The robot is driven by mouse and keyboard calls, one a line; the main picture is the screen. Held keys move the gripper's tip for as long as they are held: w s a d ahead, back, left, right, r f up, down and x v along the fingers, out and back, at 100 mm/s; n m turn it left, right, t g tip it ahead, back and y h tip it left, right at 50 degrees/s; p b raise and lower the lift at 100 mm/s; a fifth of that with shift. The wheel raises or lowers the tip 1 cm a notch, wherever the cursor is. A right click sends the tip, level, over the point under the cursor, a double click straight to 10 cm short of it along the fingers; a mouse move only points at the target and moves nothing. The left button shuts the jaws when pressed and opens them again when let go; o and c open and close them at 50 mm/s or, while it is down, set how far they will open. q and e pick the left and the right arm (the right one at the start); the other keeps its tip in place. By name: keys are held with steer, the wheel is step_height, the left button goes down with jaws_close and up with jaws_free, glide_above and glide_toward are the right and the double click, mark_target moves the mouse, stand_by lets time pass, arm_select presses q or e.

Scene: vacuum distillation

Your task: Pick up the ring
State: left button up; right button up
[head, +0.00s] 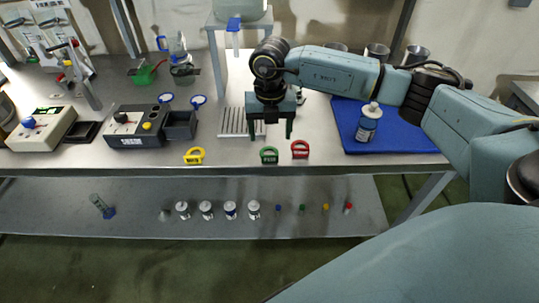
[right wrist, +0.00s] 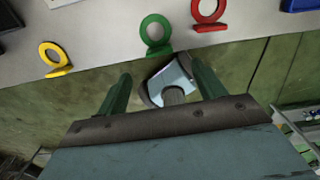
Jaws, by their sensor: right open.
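Three small rings with flat bases stand near the front edge of the table. The yellow ring (head: 194,156) is on the left, the green ring (head: 269,156) in the middle, and the red ring (head: 300,149) on the right. The right wrist view shows the yellow (right wrist: 55,58), green (right wrist: 155,34) and red (right wrist: 209,12) rings beyond my fingertips. My right gripper (head: 270,131) points down, open and empty, appearing just behind the green ring in the head view. Its two green fingers (right wrist: 163,75) are apart and touch no ring. My left gripper is not in view.
A blue mat (head: 400,140) with a white-capped bottle (head: 368,122) lies at right. A slotted metal plate (head: 233,122) is left of my gripper. A dark instrument (head: 135,127) stands further left. Several small jars and caps sit on the lower shelf (head: 330,190).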

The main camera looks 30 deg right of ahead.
step_height(320, 180, down, 8)
steer(key=shift+a+f, duration=0.1)
steer(key=shift+f, duration=0.1)
steer(key=c, duration=1.1)
